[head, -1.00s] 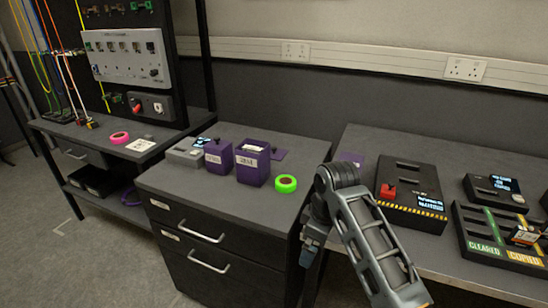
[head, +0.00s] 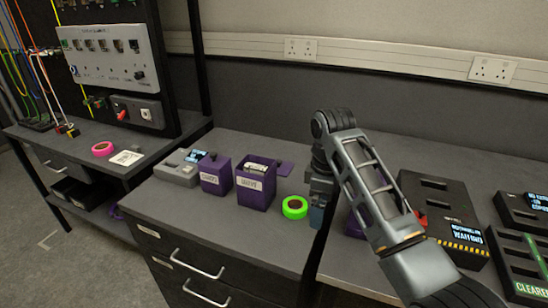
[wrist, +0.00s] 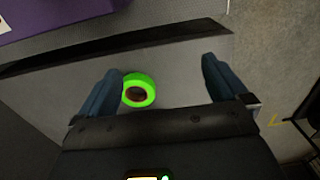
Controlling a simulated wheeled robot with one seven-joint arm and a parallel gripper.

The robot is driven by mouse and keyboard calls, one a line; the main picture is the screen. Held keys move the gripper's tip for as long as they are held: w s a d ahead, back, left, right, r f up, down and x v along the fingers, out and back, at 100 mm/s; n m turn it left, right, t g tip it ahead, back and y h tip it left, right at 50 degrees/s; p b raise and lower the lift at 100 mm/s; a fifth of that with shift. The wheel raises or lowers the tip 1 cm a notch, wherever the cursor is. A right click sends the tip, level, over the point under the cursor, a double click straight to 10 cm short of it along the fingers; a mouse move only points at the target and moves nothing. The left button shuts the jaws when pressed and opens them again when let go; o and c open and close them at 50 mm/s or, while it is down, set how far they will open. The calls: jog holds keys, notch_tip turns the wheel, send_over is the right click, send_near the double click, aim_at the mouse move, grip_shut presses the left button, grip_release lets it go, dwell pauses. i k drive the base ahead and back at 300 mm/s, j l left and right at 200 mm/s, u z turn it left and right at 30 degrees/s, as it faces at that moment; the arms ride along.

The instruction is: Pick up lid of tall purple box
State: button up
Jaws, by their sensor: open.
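The taller purple box (head: 256,188) stands open on the grey cabinet, with a white label on its front and something pale inside. A flat purple piece (head: 286,168), which looks like its lid, lies just behind it to the right. A shorter purple box (head: 215,176) with a dark knob on top stands to its left. My gripper (head: 317,218) points down at the cabinet's right edge, right of the boxes. In the wrist view my gripper (wrist: 164,68) is open and empty, with green tape seen between its fingers.
The green tape roll (head: 295,207) lies close to my gripper. A grey device (head: 177,172) sits left of the boxes. Another purple thing (head: 354,226) on the right table is partly hidden by my arm. A black device (head: 440,212) stands farther right.

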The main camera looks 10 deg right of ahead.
aim_at(283, 168)
jog(key=i, duration=1)
